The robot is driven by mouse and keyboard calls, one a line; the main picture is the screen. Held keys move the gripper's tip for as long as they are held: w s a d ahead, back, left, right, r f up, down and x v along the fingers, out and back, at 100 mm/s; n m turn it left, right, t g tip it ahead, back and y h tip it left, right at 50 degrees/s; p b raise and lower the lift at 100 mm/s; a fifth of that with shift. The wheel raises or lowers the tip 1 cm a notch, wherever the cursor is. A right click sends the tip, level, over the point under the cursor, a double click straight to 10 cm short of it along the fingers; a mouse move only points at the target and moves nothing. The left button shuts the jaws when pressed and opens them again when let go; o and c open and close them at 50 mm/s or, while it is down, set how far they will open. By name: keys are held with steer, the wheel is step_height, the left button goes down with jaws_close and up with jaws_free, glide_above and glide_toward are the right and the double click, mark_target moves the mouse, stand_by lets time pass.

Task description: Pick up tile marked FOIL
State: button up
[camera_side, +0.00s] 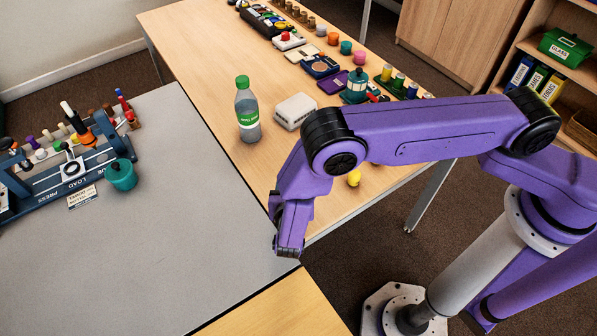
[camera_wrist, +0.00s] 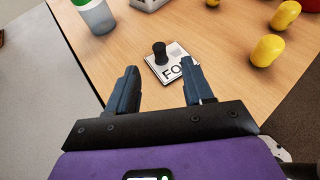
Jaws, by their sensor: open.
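The tile marked with the visible letters FO (camera_wrist: 172,70) lies flat on the wooden table in the wrist view. It is white with a dark edge, and a black knob (camera_wrist: 159,52) stands on it. The right finger covers the end of its word. My gripper (camera_wrist: 159,66) is open and empty, with its fingers spread on either side of the tile's near part in the picture. I cannot tell its height above the tile. In the side view my arm hides the tile, and the fingers cannot be made out.
A green-capped bottle (camera_side: 247,112) and a white box (camera_side: 294,111) stand on the wooden table (camera_side: 190,60). Yellow pieces (camera_wrist: 267,50) sit right of the tile in the wrist view. A grey table (camera_side: 170,260) with a blue press rig (camera_side: 100,155) is at left.

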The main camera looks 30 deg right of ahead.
steer(key=x, duration=0.9)
steer(key=shift+f, duration=0.15)
jaws_close()
